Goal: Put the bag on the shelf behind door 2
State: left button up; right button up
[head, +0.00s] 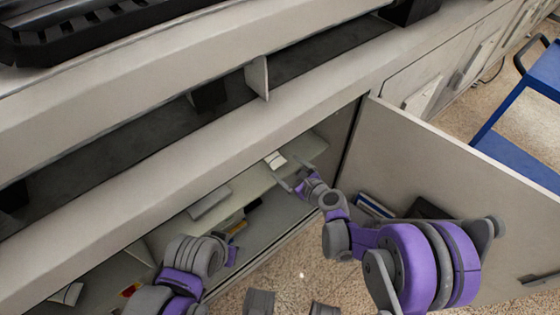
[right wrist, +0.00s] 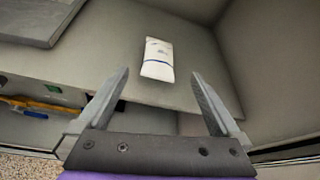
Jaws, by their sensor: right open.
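The bag, a small white packet with a blue stripe, lies on the upper shelf (head: 235,186) inside the open cabinet. It shows in the head view (head: 275,160) and in the right wrist view (right wrist: 158,60). My right gripper (head: 290,180) reaches into the cabinet and is open and empty. The bag lies ahead of its fingertips (right wrist: 158,92), apart from them. The open door (head: 455,160) stands to the right of my right arm; no number is readable on it. Part of my left arm shows at the lower left; its gripper fingers are not visible.
A grey flat box (head: 209,202) lies on the same shelf to the left of the bag. Yellow and dark items sit on the level below. A blue cart (head: 525,115) stands at the far right. The shelf around the bag is clear.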

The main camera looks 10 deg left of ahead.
jog(key=shift+s+d+r, duration=0.25)
jog(key=shift+s+d, duration=0.25)
jog(key=s+d+r+n+g+h, duration=0.25)
jog(key=s+d+r+n, duration=0.45)
jog(key=s+d+n, duration=0.35)
jog(key=s+d+n+g+h, duration=0.2)
jog(key=s+d+n+h, duration=0.5)
jog(key=s+d+n, duration=0.6)
jog(key=s+d, duration=0.2)
jog(key=s, duration=0.3)
jog(key=shift+s+d, duration=0.3)
jog(key=shift+s, duration=0.1)
jog(key=shift+r+g, duration=0.1)
jog(key=shift+g, duration=0.15)
